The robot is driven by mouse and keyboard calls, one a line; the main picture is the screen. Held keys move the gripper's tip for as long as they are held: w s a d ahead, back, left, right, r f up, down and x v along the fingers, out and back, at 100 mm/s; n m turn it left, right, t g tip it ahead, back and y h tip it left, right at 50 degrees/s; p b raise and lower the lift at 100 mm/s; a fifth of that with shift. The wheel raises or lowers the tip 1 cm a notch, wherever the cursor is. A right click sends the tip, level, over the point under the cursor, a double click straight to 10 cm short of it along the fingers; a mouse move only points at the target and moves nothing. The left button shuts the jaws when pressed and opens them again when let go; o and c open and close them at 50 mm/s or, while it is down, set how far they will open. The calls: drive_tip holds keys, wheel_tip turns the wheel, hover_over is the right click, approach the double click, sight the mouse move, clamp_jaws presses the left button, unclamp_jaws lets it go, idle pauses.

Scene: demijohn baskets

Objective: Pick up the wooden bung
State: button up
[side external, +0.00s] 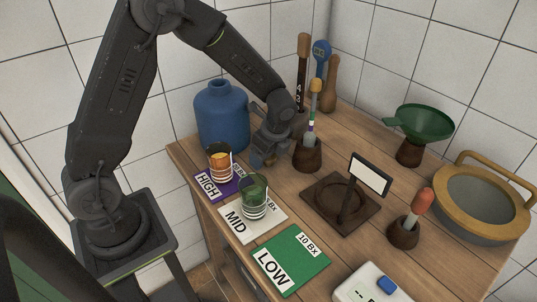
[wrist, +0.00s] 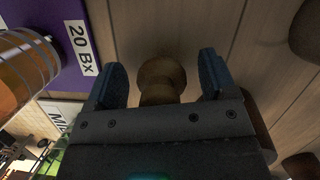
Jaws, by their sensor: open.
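The wooden bung (wrist: 162,76) is a brown turned piece with a round head and a narrower part below it in the wrist view. It stands between the two blue fingertips of my gripper (wrist: 163,80), with a gap on each side. My gripper is open and holds nothing. In the side view my gripper (side external: 263,158) is low over the table, just right of the blue demijohn (side external: 222,118). I cannot make out the bung there; my gripper appears to hide it.
A glass of orange liquid (side external: 219,163) and a glass of green liquid (side external: 254,197) stand close by on the HIGH and MID cards. A wooden holder (side external: 308,156) is right of my gripper. A dark square stand (side external: 325,207), green funnel (side external: 422,122) and basin (side external: 481,236) lie further right.

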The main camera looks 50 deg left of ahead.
drive_tip(key=c, duration=1)
drive_tip(key=shift+o, duration=0.2)
wheel_tip(320, 180, up, 10)
drive_tip(key=shift+r, duration=0.1)
drive_tip(key=s+a+r+n, duration=0.2)
drive_tip(key=a+r, duration=0.5)
drive_tip(key=r, duration=0.1)
drive_tip(key=s+a+r+n+g, duration=0.1)
drive_tip(key=s+a+r+n, duration=0.1)
drive_tip(key=a+r, duration=0.6)
drive_tip(key=shift+s+a+n+h, duration=0.25)
drive_tip(key=shift+s+n+h, duration=0.05)
drive_tip(key=shift+s, duration=0.05)
